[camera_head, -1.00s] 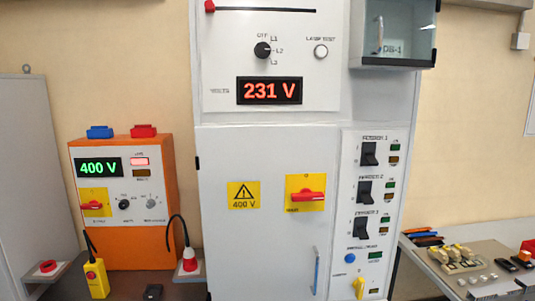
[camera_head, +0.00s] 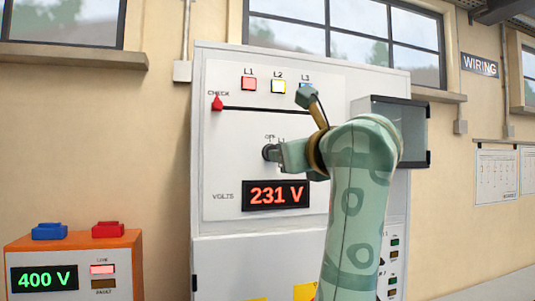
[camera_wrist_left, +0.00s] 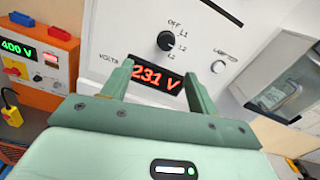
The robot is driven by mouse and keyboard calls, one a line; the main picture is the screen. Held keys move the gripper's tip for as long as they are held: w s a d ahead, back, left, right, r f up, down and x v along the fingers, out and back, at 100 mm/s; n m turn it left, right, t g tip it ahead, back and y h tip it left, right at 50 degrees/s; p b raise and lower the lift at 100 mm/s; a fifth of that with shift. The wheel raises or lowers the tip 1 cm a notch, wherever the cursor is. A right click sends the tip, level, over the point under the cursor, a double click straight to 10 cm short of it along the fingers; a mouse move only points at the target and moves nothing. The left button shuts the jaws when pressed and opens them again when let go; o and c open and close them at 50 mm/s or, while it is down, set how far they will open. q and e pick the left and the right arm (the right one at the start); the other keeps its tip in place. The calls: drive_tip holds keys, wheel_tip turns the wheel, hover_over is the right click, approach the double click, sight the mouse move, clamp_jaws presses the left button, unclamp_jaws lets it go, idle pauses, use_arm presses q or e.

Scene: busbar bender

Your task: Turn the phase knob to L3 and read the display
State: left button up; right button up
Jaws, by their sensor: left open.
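The phase knob (camera_wrist_left: 167,41) is a black dial on the white upper panel, with OFF, L1, L2 and a partly legible lowest label around it. Its mark appears to point towards L2 in the left wrist view. The red display (camera_head: 276,195) reads 231 V; it also shows in the left wrist view (camera_wrist_left: 157,78). My left gripper (camera_wrist_left: 158,66) is open and empty, its fingers on either side of the display in that view, below the knob. In the head view my left gripper (camera_head: 282,155) covers most of the knob area. My right gripper is not in view.
L1 (camera_head: 249,84), L2 (camera_head: 278,87) and L3 (camera_head: 306,88) lamps sit at the panel's top, above a slot with a red CHECK slider (camera_head: 217,103). A glass-fronted box (camera_head: 405,128) juts out at right. An orange supply unit (camera_head: 105,247) reads 400 V at left.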

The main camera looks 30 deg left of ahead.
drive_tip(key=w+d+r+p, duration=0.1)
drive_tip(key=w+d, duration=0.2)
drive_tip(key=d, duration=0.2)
use_arm(q)
drive_tip(key=w+d+p+x, duration=0.1)
drive_tip(key=p+x, duration=0.3)
drive_tip(key=x, duration=1.1)
drive_tip(key=shift+w+a, duration=0.2)
drive_tip(key=shift+d+f, duration=0.1)
drive_tip(key=shift+d, duration=0.1)
drive_tip(key=c, duration=0.9)
drive_tip(key=shift+c, duration=0.4)
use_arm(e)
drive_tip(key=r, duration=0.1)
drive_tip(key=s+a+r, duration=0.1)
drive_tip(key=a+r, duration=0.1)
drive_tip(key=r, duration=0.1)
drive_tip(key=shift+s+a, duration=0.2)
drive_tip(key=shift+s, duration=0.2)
